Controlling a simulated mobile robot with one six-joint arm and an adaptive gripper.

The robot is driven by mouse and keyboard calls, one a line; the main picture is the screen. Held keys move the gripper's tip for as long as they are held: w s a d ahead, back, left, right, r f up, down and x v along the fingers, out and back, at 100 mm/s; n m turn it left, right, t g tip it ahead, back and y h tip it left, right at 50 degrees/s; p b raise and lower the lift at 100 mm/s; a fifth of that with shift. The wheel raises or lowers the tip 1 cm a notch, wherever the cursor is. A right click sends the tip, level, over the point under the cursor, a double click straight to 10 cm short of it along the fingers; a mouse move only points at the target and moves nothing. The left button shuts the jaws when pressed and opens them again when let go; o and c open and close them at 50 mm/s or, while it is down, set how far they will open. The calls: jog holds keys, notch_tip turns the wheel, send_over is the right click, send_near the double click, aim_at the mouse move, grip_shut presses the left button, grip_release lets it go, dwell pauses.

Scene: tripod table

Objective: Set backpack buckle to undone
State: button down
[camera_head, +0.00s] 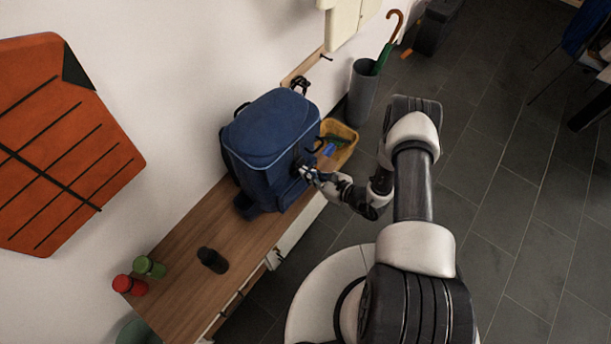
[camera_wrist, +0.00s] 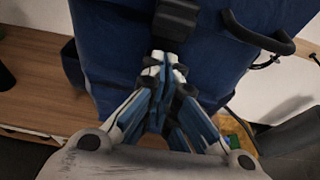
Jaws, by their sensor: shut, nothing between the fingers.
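A blue backpack (camera_head: 268,130) stands upright on the wooden bench (camera_head: 180,250), close to the wall. My gripper (camera_head: 306,172) is at the backpack's front face, with its fingers together and nothing held. In the wrist view the backpack (camera_wrist: 110,50) fills the middle. A black buckle (camera_wrist: 177,18) lies on its front, just beyond my fingertips (camera_wrist: 165,68). The fingertips overlap the buckle's lower end in the picture; I cannot tell whether they touch it. Whether the buckle is fastened or undone cannot be made out.
A yellow tray (camera_head: 345,152) with items sits right of the backpack. A grey umbrella stand (camera_head: 362,90) is behind it. A dark cylinder (camera_head: 212,260), a red jar (camera_head: 130,285) and a green jar (camera_head: 149,266) stand on the bench. A curved black handle (camera_wrist: 255,38) is right of my fingers.

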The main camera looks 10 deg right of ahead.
jog(key=p+v, duration=0.2)
jog(key=v, duration=0.7)
jog(key=shift+s+d+f, duration=0.25)
jog(key=shift+s+d, duration=0.05)
jog(key=shift+s, duration=0.1)
